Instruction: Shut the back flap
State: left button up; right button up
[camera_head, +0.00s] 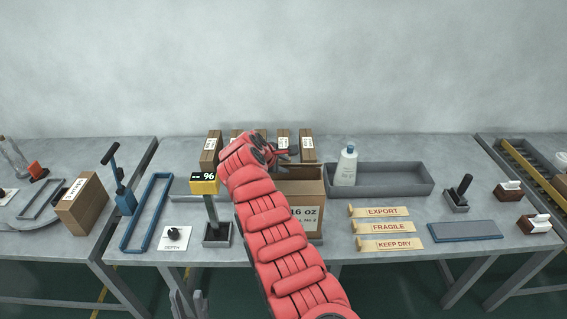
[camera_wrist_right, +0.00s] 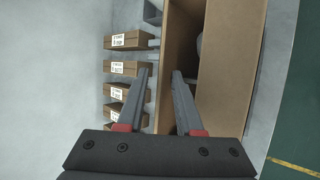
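The cardboard box (camera_head: 308,217), marked "16 oz" on its front, stands mid-table with its top open, partly hidden by my red right arm. Its wall also shows in the right wrist view (camera_wrist_right: 235,60), where I look down into it. My right gripper (camera_head: 281,155) is at the back of the box. In the right wrist view the right gripper (camera_wrist_right: 160,74) is open, its fingers on either side of the box's back edge, with nothing clearly held. I cannot make out the back flap separately. My left gripper (camera_head: 183,301) shows only partly at the bottom edge.
Several small labelled cartons (camera_head: 306,146) stand behind the box. A grey tray (camera_head: 400,178) with a white bottle (camera_head: 346,166) is to its right. A yellow display reading 96 (camera_head: 204,184) stands left, and label strips (camera_head: 388,227) lie right.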

grip_shut()
dwell(1.5)
